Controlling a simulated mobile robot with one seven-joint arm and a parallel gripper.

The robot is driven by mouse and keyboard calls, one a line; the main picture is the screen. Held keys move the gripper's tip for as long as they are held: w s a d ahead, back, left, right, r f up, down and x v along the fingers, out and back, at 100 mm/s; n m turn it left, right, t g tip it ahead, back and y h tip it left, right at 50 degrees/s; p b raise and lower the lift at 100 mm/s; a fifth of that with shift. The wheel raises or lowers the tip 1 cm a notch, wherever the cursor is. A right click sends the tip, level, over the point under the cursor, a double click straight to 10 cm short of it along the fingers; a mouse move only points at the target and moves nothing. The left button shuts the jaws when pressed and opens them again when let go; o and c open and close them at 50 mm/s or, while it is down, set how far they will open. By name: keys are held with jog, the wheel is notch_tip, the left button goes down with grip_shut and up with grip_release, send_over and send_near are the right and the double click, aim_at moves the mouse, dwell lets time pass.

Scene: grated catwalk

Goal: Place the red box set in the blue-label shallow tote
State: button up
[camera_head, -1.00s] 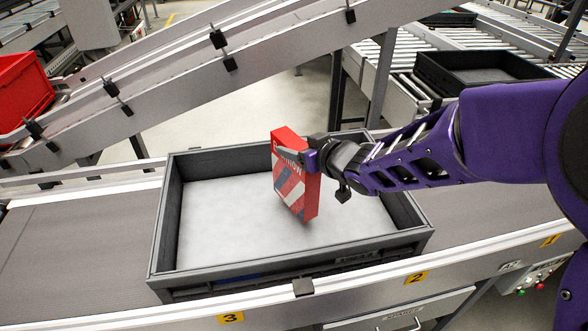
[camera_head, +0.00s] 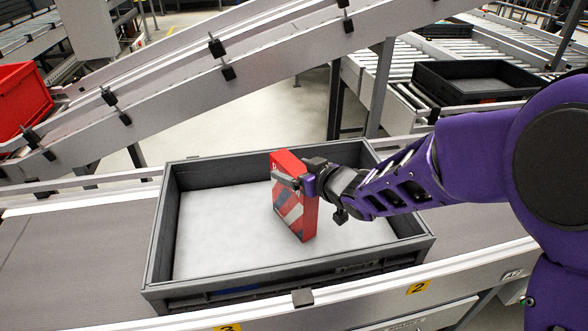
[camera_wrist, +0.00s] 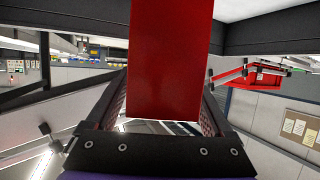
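The red box set (camera_head: 293,205), with white and dark stripes on its face, is upright and slightly tilted inside the outline of the shallow grey tote (camera_head: 156,240). My gripper (camera_head: 300,184) is shut on its upper part, reaching in from the right. In the wrist view the red box (camera_wrist: 168,60) stands between the two fingers (camera_wrist: 165,105). The tote sits on the conveyor, and a small blue patch, perhaps its label, shows on its front wall. The tote floor is otherwise empty. I cannot tell whether the box's bottom touches the floor.
The conveyor belt (camera_head: 70,250) runs under the tote, with a white front rail and yellow number tags. An inclined conveyor (camera_head: 170,95) rises behind. A red bin (camera_head: 22,95) is at the far left. Another dark tote (camera_head: 475,82) is on rollers at the back right.

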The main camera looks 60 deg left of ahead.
jog(key=shift+r, duration=0.25)
jog(key=p+v, duration=0.2)
jog(key=v, duration=1)
jog(key=shift+f, duration=0.15)
